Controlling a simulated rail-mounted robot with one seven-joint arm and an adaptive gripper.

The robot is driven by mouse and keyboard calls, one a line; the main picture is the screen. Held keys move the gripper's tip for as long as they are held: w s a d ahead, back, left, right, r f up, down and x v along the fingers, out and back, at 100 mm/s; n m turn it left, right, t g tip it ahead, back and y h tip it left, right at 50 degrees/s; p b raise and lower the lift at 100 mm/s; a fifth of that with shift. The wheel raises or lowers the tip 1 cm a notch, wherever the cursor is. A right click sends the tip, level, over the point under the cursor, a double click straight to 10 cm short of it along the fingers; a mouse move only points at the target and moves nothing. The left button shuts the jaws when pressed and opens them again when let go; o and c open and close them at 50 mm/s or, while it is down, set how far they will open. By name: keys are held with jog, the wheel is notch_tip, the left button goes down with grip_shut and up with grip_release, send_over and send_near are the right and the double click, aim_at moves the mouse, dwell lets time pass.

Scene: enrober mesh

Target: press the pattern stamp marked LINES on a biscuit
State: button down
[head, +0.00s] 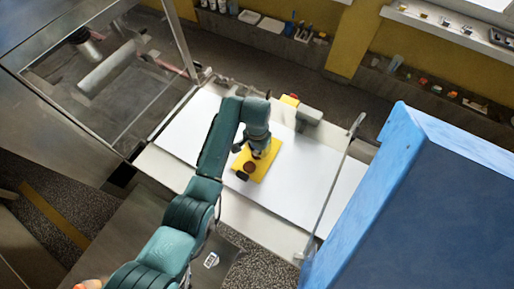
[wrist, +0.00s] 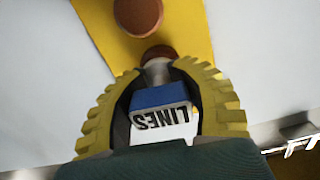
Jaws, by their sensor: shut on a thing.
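My gripper (head: 254,150) is over the yellow mat (head: 266,162). In the wrist view its yellow ridged fingers (wrist: 157,80) are shut on the stamp (wrist: 162,98), which has a blue band and a white label reading LINES, upside down in the picture. A brown round biscuit (wrist: 138,16) lies on the mat beyond the stamp. Another brown round edge (wrist: 160,51) shows just past the stamp's grey stem; I cannot tell whether the stamp touches it. In the head view a brown round biscuit (head: 249,167) shows on the mat, and my gripper hides the stamp.
The mat lies on a white belt (head: 310,185). A dark small block (head: 242,176) is at the mat's near edge. A grey box (head: 308,117) stands at the belt's far side. A large blue housing (head: 430,200) is at right, and a clear-panelled machine (head: 110,80) at left.

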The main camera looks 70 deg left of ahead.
jog(key=shift+f, duration=0.65)
dwell(1.6)
jog(key=shift+r, duration=0.1)
notch_tip(320, 180, up, 7)
jog(key=p, duration=0.7)
jog(key=shift+r, duration=0.1)
jog(key=shift+s, duration=0.1)
